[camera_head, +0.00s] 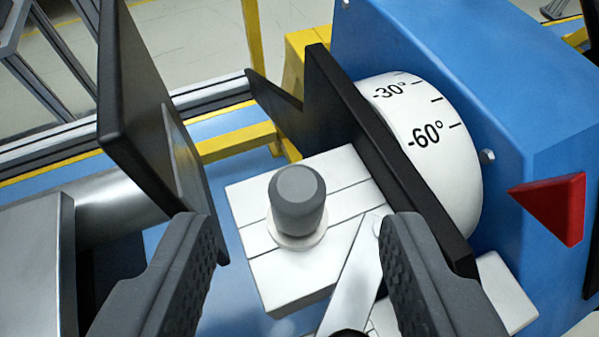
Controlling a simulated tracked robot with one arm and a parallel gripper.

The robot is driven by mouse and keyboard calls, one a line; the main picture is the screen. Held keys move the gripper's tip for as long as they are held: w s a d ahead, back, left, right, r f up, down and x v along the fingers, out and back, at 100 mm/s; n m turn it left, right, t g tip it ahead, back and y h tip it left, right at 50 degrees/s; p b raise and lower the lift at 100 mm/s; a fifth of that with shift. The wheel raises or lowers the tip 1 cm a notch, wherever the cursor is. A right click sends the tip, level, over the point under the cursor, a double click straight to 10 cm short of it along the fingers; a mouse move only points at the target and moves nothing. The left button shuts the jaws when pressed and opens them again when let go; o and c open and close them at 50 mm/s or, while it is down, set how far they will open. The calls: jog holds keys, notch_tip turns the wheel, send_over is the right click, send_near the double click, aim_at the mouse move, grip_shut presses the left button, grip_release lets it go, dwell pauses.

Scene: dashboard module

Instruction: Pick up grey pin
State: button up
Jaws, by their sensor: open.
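The grey pin (298,198) is a short rounded cylinder standing upright in a pale ring on a white block (285,280). It is near the middle of the head camera view. My gripper (300,225) is open, with one dark grey finger at the lower left and the other at the lower right. The pin shows in the gap between the fingers, slightly beyond their tips in the picture. Nothing is held. I cannot tell the exact depth between the fingertips and the pin.
A white dial (425,140) marked -30° and -60° sits on a blue housing (470,60) at right, with a red triangular pointer (553,208). A black notched plate (375,150) stands close right of the pin. Another black plate (150,110) rises at left, beside a metal cylinder (120,205).

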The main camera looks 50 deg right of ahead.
aim_at(297, 192)
jog(key=shift+p+x, duration=0.4)
jog(key=shift+x, duration=2.05)
jog(key=shift+w+d+f, duration=0.2)
jog(key=shift+w, duration=0.05)
grip_shut()
jog(key=shift+r, duration=0.1)
